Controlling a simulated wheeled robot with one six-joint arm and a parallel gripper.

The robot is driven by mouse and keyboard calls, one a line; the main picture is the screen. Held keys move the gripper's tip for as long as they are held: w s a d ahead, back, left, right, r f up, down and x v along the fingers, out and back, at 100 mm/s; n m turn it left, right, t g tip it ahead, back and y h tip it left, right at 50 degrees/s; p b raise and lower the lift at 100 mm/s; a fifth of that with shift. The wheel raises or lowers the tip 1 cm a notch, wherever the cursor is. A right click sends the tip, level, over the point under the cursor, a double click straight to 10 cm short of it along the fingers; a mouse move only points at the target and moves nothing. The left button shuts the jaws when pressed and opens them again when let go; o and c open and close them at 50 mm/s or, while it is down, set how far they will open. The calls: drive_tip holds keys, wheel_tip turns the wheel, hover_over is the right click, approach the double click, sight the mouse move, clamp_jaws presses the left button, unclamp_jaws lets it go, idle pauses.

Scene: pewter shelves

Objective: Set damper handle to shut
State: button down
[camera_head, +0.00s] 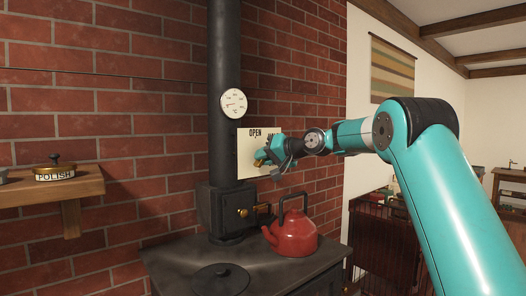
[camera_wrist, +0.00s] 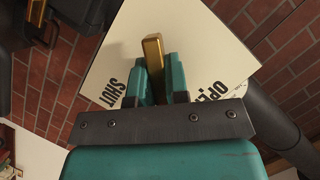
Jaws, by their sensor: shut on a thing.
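The brass damper handle (camera_wrist: 152,48) stands in front of a cream plate (camera_wrist: 200,45) lettered OPEN and SHUT. In the wrist view, SHUT is left of the handle and OPEN is right of it. My gripper (camera_wrist: 158,72) is shut on the handle, with a teal finger on either side. My gripper hides the rest of the handle and most of SHUT there.
The black stovepipe (camera_head: 223,120) with a round dial (camera_head: 234,103) runs up left of the plate. A red kettle (camera_head: 292,236) stands on the stove top (camera_head: 180,262) below my arm. A wooden shelf (camera_head: 85,185) with a polish tin (camera_head: 55,173) is at left.

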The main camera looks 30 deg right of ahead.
drive_tip(key=m+y+p, duration=0.1)
drive_tip(key=m+p, duration=0.1)
drive_tip(key=m, duration=0.1)
drive_tip(key=shift+d+m+t+y+p, duration=0.15)
drive_tip(key=shift+m+t+y+p, duration=0.15)
drive_tip(key=shift+y+p, duration=0.1)
drive_tip(key=shift+f+m+t+y+p, duration=0.15)
drive_tip(key=shift+m+t+y+p, duration=0.25)
drive_tip(key=shift+m, duration=0.6)
drive_tip(key=shift+f+m+t+y+p, duration=0.15)
drive_tip(key=shift+m+p, duration=0.3)
drive_tip(key=shift+m, duration=0.55)
drive_tip(key=c, duration=1.1)
unclamp_jaws()
drive_tip(key=b+v, duration=0.6)
drive_tip(key=v, duration=1.1)
drive_tip(key=shift+s+d+f+b, duration=0.1)
drive_tip(key=shift+d+f+b, duration=0.1)
drive_tip(key=shift+b, duration=0.15)
